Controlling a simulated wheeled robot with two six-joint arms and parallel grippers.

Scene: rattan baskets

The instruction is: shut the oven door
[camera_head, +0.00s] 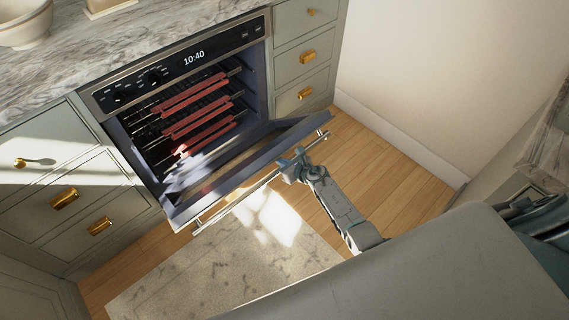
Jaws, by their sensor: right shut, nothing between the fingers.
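The oven (180,60) is built into the counter and has a dark control panel showing 10:40. Its door (250,163) is hinged at the bottom and hangs open, tilted out from the cavity, with racks and red bars visible inside. A long metal handle (232,203) runs along the door's outer edge. My right gripper (296,160) is shut and empty, at the outer side of the door close to the handle; I cannot tell whether it touches. My left gripper is not in view.
A marble counter (60,50) runs above the oven, with a white bowl (25,25) on it. Drawers with gold handles flank the oven. A patterned rug (210,275) lies on the wooden floor (385,165). A wall stands at right.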

